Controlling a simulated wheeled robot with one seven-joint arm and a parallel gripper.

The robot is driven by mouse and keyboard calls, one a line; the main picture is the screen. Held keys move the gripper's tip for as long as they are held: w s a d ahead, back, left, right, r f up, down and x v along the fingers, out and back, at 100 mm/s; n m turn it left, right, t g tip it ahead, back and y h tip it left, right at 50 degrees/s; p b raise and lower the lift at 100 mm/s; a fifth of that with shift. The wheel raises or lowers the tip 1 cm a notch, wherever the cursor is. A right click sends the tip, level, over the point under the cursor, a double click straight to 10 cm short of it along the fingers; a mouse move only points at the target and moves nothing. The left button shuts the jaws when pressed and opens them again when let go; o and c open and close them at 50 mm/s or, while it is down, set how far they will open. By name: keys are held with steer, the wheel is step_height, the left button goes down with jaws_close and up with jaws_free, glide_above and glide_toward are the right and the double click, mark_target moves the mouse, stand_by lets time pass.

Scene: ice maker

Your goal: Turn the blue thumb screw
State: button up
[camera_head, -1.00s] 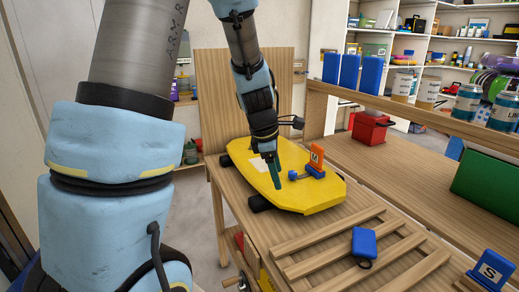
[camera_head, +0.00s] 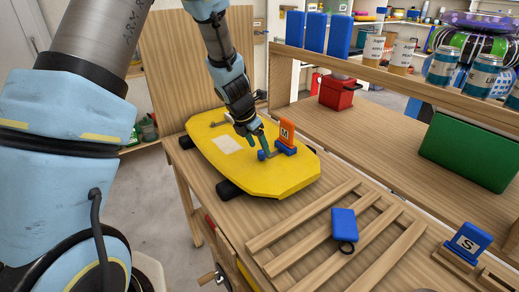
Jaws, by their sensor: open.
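A yellow wheeled board (camera_head: 255,180) lies on the wooden workbench, with a pale square patch on top. An orange block marked M (camera_head: 287,132) stands upright on it in a blue base (camera_head: 286,149). A small blue knob, which looks like the thumb screw (camera_head: 262,155), sits just left of this base on a short rod. Whether a finger touches the knob is too small to tell.
A slatted wooden rack (camera_head: 300,238) with a blue tag (camera_head: 344,224) lies in front. A blue block marked S (camera_head: 466,242) stands at the right. A red box (camera_head: 338,92) and a green box (camera_head: 470,152) stand behind. A shelf rail with cans runs along the back.

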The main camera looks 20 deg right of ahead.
steer(key=shift+x, duration=1.15)
jaws_close()
